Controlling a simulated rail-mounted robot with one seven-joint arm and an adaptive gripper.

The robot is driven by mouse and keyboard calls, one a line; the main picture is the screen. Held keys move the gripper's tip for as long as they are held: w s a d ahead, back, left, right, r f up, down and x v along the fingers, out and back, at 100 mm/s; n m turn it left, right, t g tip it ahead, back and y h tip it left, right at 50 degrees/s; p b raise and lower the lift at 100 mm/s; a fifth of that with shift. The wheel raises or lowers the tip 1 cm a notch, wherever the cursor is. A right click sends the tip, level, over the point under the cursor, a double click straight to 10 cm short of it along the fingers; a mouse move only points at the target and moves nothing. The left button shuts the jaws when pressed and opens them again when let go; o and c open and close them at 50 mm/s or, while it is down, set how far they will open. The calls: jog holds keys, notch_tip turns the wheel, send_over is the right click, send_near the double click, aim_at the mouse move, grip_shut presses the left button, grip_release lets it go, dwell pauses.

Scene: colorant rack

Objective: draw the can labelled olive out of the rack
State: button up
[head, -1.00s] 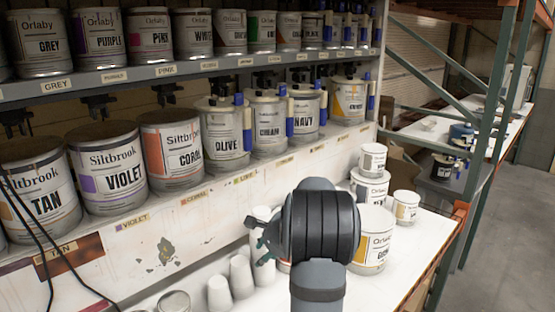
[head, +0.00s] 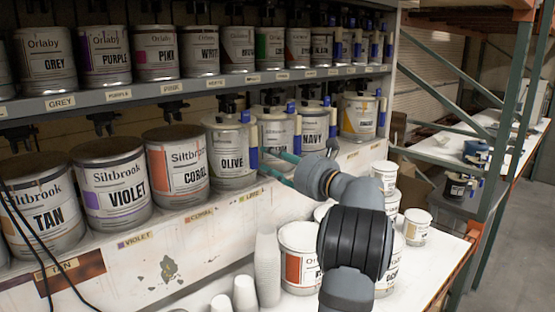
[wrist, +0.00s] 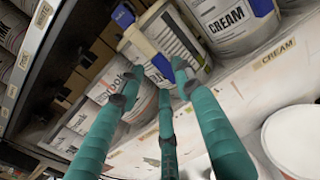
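The olive can (head: 231,152) stands upright on the lower shelf of the rack, between the coral can and the cream can. A blue-ended bar (head: 252,145) stands out at its right side. In the wrist view the can next to cream, seemingly olive (wrist: 184,38), appears tilted, its name not readable, with the pale, blue-ended bar (wrist: 143,42) in front. My gripper (head: 272,164) has its teal fingers apart, just in front of the can's lower right. In the wrist view my gripper (wrist: 158,72) is open, with fingertips near the bar's lower end; contact cannot be told.
The coral can (head: 177,160) is left of olive; the cream can (wrist: 235,20) is right of it. The upper shelf edge (head: 130,96) runs above. Below stand white cups (head: 267,265) and several paint cans (head: 300,255) on the white bench.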

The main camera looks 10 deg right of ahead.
aim_at(256, 154)
jog(key=p+x, duration=0.2)
jog(key=x, duration=0.3)
jog(key=shift+a+r, duration=0.1)
jog(key=shift+a, duration=0.05)
jog(key=shift+w+a+r+p, duration=0.25)
jog(key=shift+w+p, duration=0.15)
jog(key=shift+p, duration=0.15)
jog(key=shift+w+a, duration=0.1)
jog(key=shift+a, duration=0.15)
jog(key=shift+w+a+f, duration=0.15)
jog(key=shift+w+f, duration=0.2)
jog(key=shift+w, duration=0.25)
jog(key=shift+w+a+f, duration=0.2)
jog(key=shift+w+f, duration=0.2)
jog(key=shift+w, duration=0.2)
jog(key=shift+s+d+r, duration=0.3)
jog(key=shift+s+r, duration=0.15)
jog(key=shift+s, duration=0.2)
jog(key=shift+c, duration=1.3)
jog(key=shift+w+a+f, duration=0.1)
jog(key=shift+w, duration=0.05)
jog(key=shift+c, duration=1.3)
jog(key=shift+f, duration=0.1)
grip_shut()
jog(key=shift+f, duration=0.1)
